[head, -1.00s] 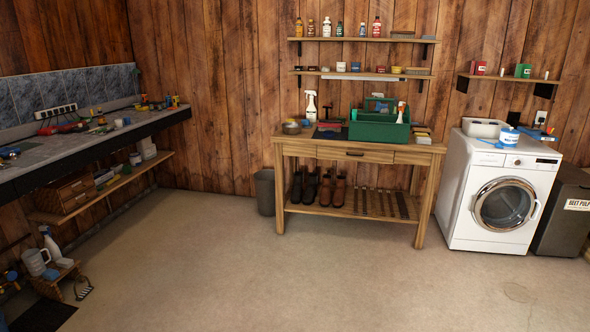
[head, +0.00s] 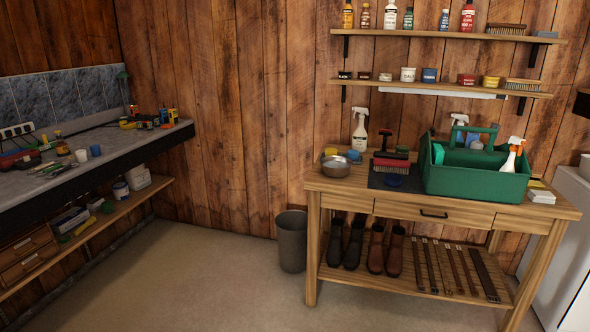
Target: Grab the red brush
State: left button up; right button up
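A red brush (head: 391,163) with bristles below lies on a dark mat (head: 378,181) on the wooden workbench (head: 465,200). It is to the left of the green tote (head: 478,176) and to the right of a metal bowl (head: 336,167). A dark upright handle (head: 386,139) stands at or just behind the brush; I cannot tell if it belongs to it. Neither of my grippers is in view.
A white spray bottle (head: 360,137) stands behind the bowl. A grey bin (head: 291,240) stands left of the workbench, boots (head: 376,248) are on its lower shelf, and a white washing machine (head: 565,240) is at the right. The floor (head: 220,275) in front is clear.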

aim_at(390, 165)
jog(key=i, duration=0.9)
jog(key=i+j+z, duration=0.15)
jog(key=i, duration=0.7)
